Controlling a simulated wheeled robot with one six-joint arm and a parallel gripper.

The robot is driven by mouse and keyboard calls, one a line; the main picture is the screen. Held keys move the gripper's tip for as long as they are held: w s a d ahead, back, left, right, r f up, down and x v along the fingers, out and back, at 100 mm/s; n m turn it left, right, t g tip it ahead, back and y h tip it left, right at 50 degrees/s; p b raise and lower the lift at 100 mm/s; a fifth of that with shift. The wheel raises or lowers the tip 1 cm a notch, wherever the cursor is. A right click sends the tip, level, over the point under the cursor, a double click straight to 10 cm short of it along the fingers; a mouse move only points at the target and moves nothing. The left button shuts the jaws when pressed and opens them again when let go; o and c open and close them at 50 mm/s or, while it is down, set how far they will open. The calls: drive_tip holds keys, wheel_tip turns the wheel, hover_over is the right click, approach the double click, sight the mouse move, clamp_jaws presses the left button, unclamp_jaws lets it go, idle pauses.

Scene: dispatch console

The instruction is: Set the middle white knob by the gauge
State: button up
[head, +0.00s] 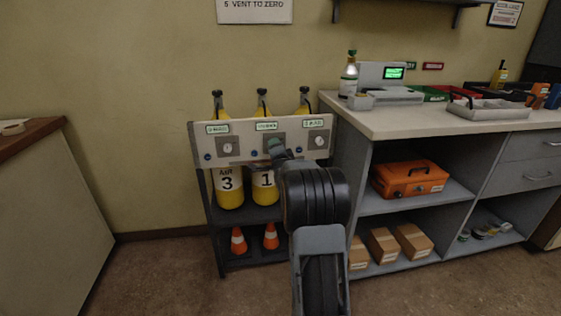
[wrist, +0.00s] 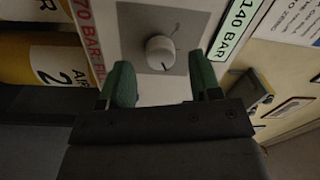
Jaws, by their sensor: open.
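The middle white knob (wrist: 160,52) sits on a square grey plate (wrist: 185,22) in the wrist view. It has a small dark mark near its lower edge, and a thin dark line shows on the plate beyond it. My gripper (wrist: 163,82) is open, with green fingertips apart, one on each side and slightly short of the knob; I cannot tell whether either touches it. In the head view my gripper (head: 276,147) is at the middle of the pale panel (head: 200,131) and covers the middle knob.
The panel also carries a left knob (head: 227,147) and a right knob (head: 319,141). Yellow cylinders (head: 229,190) stand in the rack below, above orange cones (head: 238,240). A workbench (head: 400,122) adjoins at the right. Floor at the left is clear.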

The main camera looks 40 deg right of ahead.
drive_tip(key=p+v, duration=0.1)
drive_tip(key=v, duration=1.1)
drive_tip(key=shift+r+p, duration=0.1)
drive_tip(key=shift+p, duration=0.2)
